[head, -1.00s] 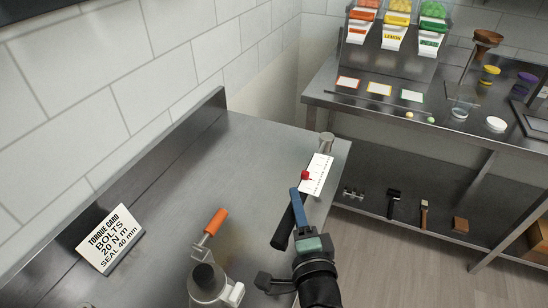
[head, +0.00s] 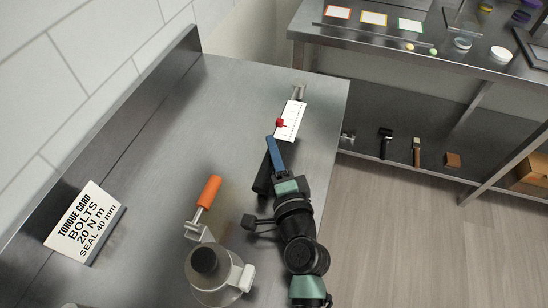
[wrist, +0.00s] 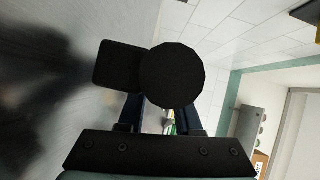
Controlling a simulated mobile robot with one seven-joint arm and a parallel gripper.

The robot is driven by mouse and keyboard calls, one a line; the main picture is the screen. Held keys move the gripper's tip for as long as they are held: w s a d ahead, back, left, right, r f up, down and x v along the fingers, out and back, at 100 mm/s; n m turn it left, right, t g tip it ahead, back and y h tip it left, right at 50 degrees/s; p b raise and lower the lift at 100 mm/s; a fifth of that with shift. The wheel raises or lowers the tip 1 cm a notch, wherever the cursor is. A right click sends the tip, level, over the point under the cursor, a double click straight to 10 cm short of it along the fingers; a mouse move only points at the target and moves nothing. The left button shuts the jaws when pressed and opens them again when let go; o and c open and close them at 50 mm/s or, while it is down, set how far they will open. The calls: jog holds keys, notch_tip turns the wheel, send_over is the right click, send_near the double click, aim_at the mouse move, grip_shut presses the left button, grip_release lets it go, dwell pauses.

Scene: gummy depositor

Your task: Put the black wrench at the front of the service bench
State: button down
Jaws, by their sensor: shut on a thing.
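My gripper (head: 277,160), with blue fingers, is shut on the black wrench (head: 263,177) over the right part of the steel service bench (head: 190,130). In the head view, a dark length of the wrench shows to the left of the fingers, and the rest is hidden behind them. In the wrist view, a black round part (wrist: 171,76) and a squarish black part (wrist: 119,66) of the wrench sit in front of the fingers. I cannot tell whether the wrench touches the bench.
A white scale card (head: 291,121) with a red piece (head: 282,122) lies just beyond my fingertips. A torque card (head: 84,223) stands at left. A shelved table (head: 420,52) stands at right.

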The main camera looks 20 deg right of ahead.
jog(key=shift+w+f, duration=0.1)
jog(key=shift+f, duration=0.4)
jog(key=c, duration=0.9)
grip_release()
jog(key=shift+f, duration=0.1)
jog(key=shift+o, duration=0.2)
jog(key=s, duration=0.3)
jog(key=s+b, duration=0.1)
jog(key=s, duration=0.3)
jog(key=s+b, duration=0.1)
jog(key=s, duration=0.2)
jog(key=shift+s+a+r, duration=0.3)
jog(key=shift+s+r, duration=0.05)
jog(key=shift+s, duration=0.05)
jog(key=shift+s+r, duration=0.2)
jog(key=shift+s, duration=0.45)
